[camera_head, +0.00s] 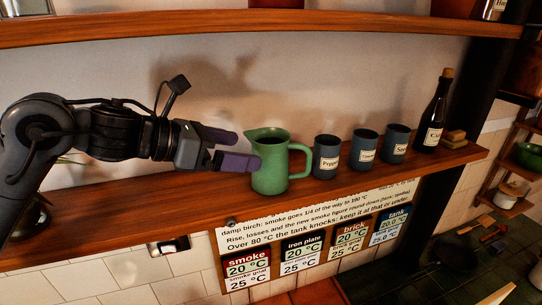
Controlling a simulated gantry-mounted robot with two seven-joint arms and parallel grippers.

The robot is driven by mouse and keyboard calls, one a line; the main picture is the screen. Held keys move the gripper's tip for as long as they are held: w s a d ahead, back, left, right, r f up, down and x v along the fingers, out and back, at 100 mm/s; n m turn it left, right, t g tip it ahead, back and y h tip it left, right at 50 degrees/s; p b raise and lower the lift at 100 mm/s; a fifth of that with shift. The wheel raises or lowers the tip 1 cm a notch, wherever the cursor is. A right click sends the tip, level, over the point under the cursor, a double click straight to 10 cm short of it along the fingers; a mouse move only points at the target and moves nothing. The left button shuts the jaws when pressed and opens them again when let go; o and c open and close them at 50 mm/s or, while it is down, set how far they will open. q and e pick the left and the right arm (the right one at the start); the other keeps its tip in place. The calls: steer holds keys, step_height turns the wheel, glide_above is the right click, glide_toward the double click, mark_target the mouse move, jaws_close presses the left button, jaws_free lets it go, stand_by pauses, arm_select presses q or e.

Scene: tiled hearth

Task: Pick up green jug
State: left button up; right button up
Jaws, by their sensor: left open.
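The green jug (269,165) stands upright on the lower wooden shelf (150,208), with its handle on the right and its spout on the left. My left gripper (244,150) comes in from the left, open and empty, with its purple-grey fingers pointing at the jug's left side. The nearer fingertip reaches the jug's left edge; I cannot tell whether it touches. The farther finger is at about the height of the jug's rim. My right gripper is not in view.
Dark labelled cups (327,157) stand in a row just right of the jug's handle. A dark corked bottle (435,117) stands farther right. An upper shelf (200,25) runs above. A sign with temperature cards (303,250) hangs below the lower shelf.

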mark_target(254, 151)
arm_select(q)
steer(key=p+x, duration=0.1)
steer(key=x, duration=0.2)
steer(key=shift+d, duration=0.15)
steer(key=p+x, duration=0.2)
steer(key=x, duration=0.2)
steer(key=shift+w+d+f+p, duration=0.1)
steer(key=shift+w+f+p, duration=0.15)
steer(key=shift+p, duration=0.15)
steer(key=shift+w+d+f, duration=0.1)
steer(key=shift+d+f, duration=0.15)
steer(key=shift+d, duration=0.05)
steer(key=c, duration=1.4)
steer(key=shift+r, duration=0.15)
steer(key=shift+c, duration=0.2)
